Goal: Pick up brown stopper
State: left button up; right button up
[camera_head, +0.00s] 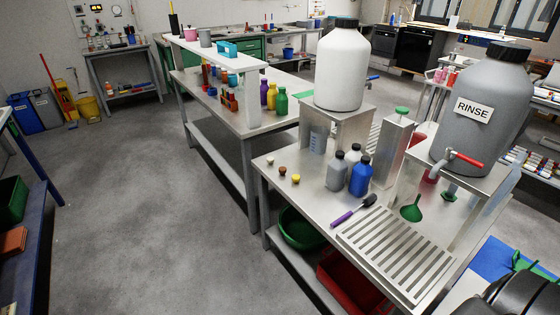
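The brown stopper (283,169) is a small round piece on the near left corner of the metal bench (315,203). It stands between a white stopper (270,159) and a yellow stopper (296,178), apart from both, in a short diagonal row. Nothing covers it. Neither of my grippers shows in the head view.
A large white jug (340,68) stands on a raised metal stand behind. A slotted drain tray (398,255) lies in front. Floor left of the bench is clear.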

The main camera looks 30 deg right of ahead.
aim_at(282, 170)
jog(key=z, duration=0.45)
jog(key=i, duration=0.9)
jog(key=z, duration=1.4)
jog(key=i, duration=0.45)
jog(key=z, duration=0.35)
